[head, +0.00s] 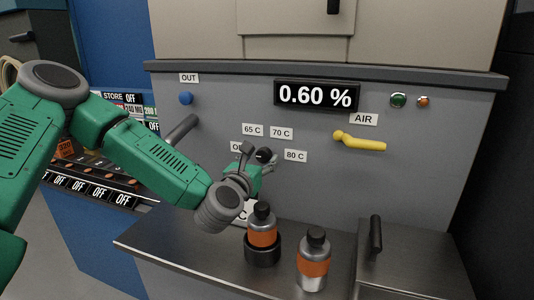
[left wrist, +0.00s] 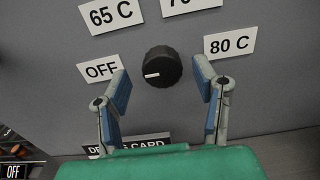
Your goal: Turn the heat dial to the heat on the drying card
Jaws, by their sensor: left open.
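The black round heat dial (left wrist: 163,66) is on the grey panel, with its white mark at the lower left, toward the OFF label (left wrist: 99,69). Around it are the 65 C label (left wrist: 112,14), a 70 C label (head: 281,133) and the 80 C label (left wrist: 230,43). The dial also shows in the head view (head: 264,155). My left gripper (left wrist: 162,84) is open in front of the dial, a blue-padded finger on either side, with no clear contact. The drying card (left wrist: 145,139) is mostly hidden behind my gripper; its heat cannot be read. My right gripper is out of view.
Two orange-banded bottles stand on the metal shelf below: one in a black holder (head: 262,251), one beside it (head: 313,262). A display (head: 317,95) reads 0.60 %. A yellow AIR lever (head: 360,141) is at the right, a blue OUT button (head: 186,98) at the left.

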